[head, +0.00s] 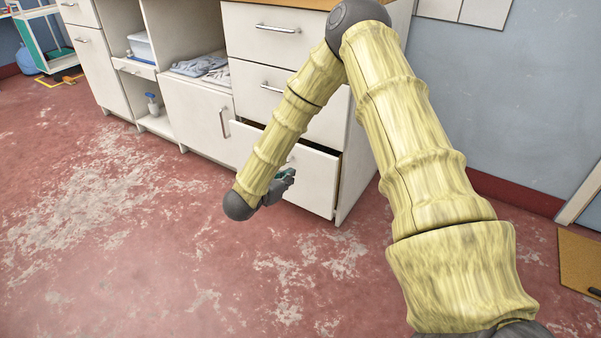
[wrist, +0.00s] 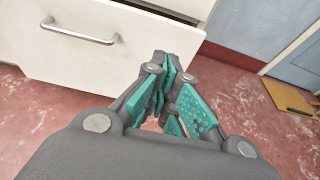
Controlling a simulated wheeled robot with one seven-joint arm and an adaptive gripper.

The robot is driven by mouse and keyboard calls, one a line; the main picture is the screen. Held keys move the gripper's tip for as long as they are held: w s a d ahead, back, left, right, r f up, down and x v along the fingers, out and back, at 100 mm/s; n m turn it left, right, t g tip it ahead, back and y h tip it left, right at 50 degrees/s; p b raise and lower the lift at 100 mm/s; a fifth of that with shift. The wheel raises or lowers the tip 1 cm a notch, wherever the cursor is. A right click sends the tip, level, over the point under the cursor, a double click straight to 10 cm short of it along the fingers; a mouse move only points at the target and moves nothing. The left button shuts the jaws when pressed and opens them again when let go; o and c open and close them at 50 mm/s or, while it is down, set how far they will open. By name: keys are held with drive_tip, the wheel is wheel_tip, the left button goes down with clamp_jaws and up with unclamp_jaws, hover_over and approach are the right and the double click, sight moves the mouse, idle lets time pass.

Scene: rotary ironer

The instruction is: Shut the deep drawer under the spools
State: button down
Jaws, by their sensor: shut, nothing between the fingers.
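The bottom drawer (head: 312,182) of the white cabinet stands partly out, with a dark gap along its top edge. No spools are in view, so I cannot confirm from them that this is the named drawer. My gripper (head: 288,175) is low in front of this drawer's front, and my forearm hides the drawer's left part. In the wrist view the white drawer front (wrist: 130,60) with its metal bar handle (wrist: 80,31) fills the upper left. My gripper (wrist: 172,62) is shut and empty, its fingertips close to the drawer front, right of the handle. I cannot tell whether they touch it.
Two upper drawers (head: 262,42) above it look closed. A cabinet door (head: 198,115), a shelf with folded cloths (head: 200,66) and a spray bottle (head: 152,104) are to the left. The red floor (head: 130,250) in front is clear. A brown mat (head: 580,262) lies at right.

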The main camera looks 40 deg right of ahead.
drive_tip(key=b, duration=0.5)
approach(314, 160)
drive_tip(key=x, duration=0.2)
drive_tip(key=f+x, duration=0.1)
drive_tip(key=x, duration=0.1)
drive_tip(key=shift+d, duration=0.15)
drive_tip(key=shift+w+d+r+b, duration=0.1)
drive_tip(key=shift+w+d+b, duration=0.1)
drive_tip(key=shift+d, duration=0.25)
drive_tip(key=shift+w+d+r+b, duration=0.1)
drive_tip(key=shift+d+b, duration=0.05)
drive_tip(key=shift+d, duration=0.3)
